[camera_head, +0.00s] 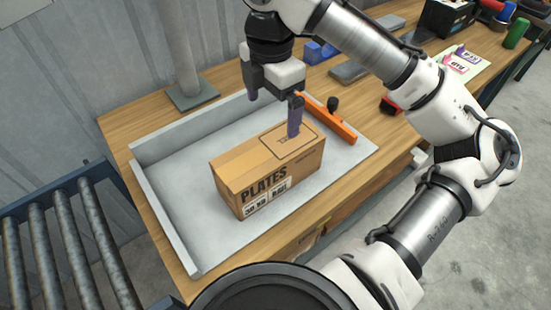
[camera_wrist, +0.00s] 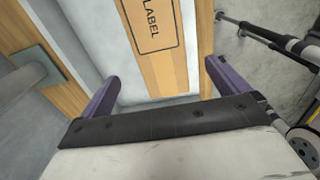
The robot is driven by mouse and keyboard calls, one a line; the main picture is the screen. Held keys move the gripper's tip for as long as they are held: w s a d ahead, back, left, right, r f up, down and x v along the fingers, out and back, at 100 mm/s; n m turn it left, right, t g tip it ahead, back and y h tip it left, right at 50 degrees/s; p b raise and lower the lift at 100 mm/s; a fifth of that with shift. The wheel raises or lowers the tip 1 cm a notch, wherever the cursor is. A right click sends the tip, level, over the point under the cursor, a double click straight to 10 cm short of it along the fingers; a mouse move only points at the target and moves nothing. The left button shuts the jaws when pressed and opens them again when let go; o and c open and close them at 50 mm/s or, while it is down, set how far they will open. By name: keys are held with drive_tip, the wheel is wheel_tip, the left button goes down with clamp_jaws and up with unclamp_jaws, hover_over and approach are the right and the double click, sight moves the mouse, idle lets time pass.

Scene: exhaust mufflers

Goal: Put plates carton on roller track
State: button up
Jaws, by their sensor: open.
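The plates carton (camera_head: 268,168) is a brown cardboard box marked PLATES. It sits upright in a grey tray (camera_head: 160,187) on the wooden workbench. My gripper (camera_head: 273,115) is open above the carton's far part, with its purple fingers pointing down. One finger overlaps the carton's top in the head view; contact cannot be told. In the wrist view, the carton's top (camera_wrist: 160,72) with its LABEL print lies between the open fingers (camera_wrist: 160,85). The roller track (camera_head: 70,245), with grey metal rollers in a dark blue frame, stands at the left, beside the bench.
An orange bar tool (camera_head: 328,118) lies at the tray's right side. A grey post on a base plate (camera_head: 191,93) stands behind the tray. Blue and grey blocks, a black bin (camera_head: 447,18) and a green cylinder (camera_head: 516,33) are farther right. The tray's left part is clear.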

wheel_tip(320, 180, down, 7)
drive_tip(key=shift+w+a+r, duration=0.1)
drive_tip(key=shift+w, duration=0.05)
drive_tip(key=shift+a+f+p, duration=0.2)
drive_tip(key=shift+f+p, duration=0.25)
drive_tip(key=shift+f, duration=2.95)
drive_tip(key=c, duration=1.6)
drive_tip(key=shift+o, duration=0.2)
drive_tip(key=shift+r, duration=0.15)
wheel_tip(320, 180, up, 20)
hover_over(270, 148)
